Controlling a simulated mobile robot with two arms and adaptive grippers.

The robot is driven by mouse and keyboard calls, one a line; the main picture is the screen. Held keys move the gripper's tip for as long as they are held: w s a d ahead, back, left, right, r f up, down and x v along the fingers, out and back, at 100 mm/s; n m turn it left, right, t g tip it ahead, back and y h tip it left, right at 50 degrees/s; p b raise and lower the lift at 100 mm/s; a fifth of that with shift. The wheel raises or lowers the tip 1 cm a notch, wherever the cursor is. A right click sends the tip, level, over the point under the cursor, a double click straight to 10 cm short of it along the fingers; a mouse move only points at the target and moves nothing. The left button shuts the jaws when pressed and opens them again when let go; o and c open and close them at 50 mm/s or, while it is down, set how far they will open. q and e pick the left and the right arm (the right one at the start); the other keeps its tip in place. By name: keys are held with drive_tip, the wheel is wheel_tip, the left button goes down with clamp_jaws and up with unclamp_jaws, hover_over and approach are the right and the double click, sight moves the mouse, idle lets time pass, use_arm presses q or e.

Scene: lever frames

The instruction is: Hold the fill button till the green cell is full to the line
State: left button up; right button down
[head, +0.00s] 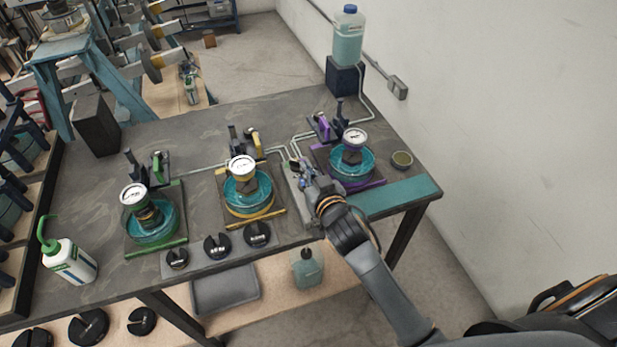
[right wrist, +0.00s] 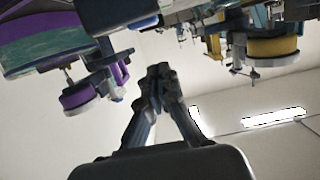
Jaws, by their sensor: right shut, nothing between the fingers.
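The green cell (head: 153,221) stands at the left of the bench, a round clear dish of teal liquid on a green-edged plate with a white dial (head: 133,196) above it. Its liquid level against the line is too small to read. A small grey control panel (head: 288,172) lies between the yellow and purple cells. My right gripper (head: 305,176) is shut and empty, with its fingertips over this panel, hiding much of it. The fill button cannot be made out, nor whether the fingertips touch it. The shut fingers also show in the right wrist view (right wrist: 160,75). My left gripper is not in view.
The yellow cell (head: 266,209) is left of my right gripper and the purple cell (head: 368,160) right of it. A liquid bottle (head: 348,42) stands on a dark block at the back. Black slotted weights (head: 217,246) line the front; a white squeeze bottle (head: 70,262) stands at left.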

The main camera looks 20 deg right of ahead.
drive_tip(key=shift+s+f, duration=0.15)
drive_tip(key=shift+f, duration=0.8)
drive_tip(key=shift+s+f, duration=0.15)
drive_tip(key=shift+f, duration=0.75)
drive_tip(key=shift+f, duration=0.1)
